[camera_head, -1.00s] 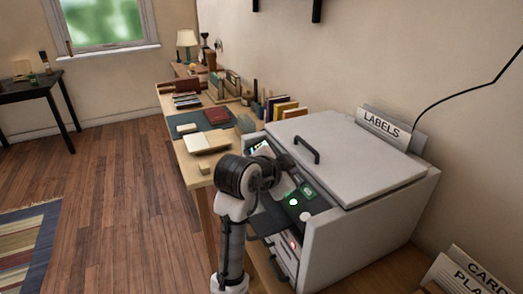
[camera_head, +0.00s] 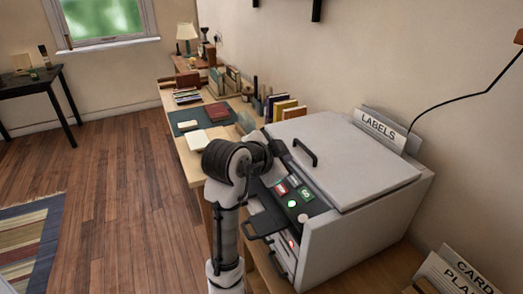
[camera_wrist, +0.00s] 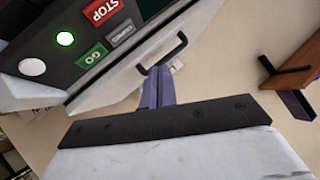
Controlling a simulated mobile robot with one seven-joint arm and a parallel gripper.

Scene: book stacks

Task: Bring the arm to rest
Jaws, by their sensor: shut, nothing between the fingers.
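My arm stands at the front left of the label machine (camera_head: 350,165) in the head view, its wrist bent beside the control panel. My gripper (camera_wrist: 160,85) shows in the wrist view, its two narrow fingers together and empty. They appear in front of the wall and near the machine's black lid handle (camera_wrist: 165,58) in the picture; the true gap cannot be told. The panel has a red STOP button (camera_wrist: 101,11), a green GO button (camera_wrist: 91,55), a lit green lamp (camera_wrist: 65,39) and a white knob (camera_wrist: 32,67).
The machine's lid is down. A black tray (camera_head: 264,225) juts from its front. Books (camera_head: 283,108) and a green mat (camera_head: 187,122) lie on the desk behind. A LABELS sign (camera_head: 379,129) stands behind the machine.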

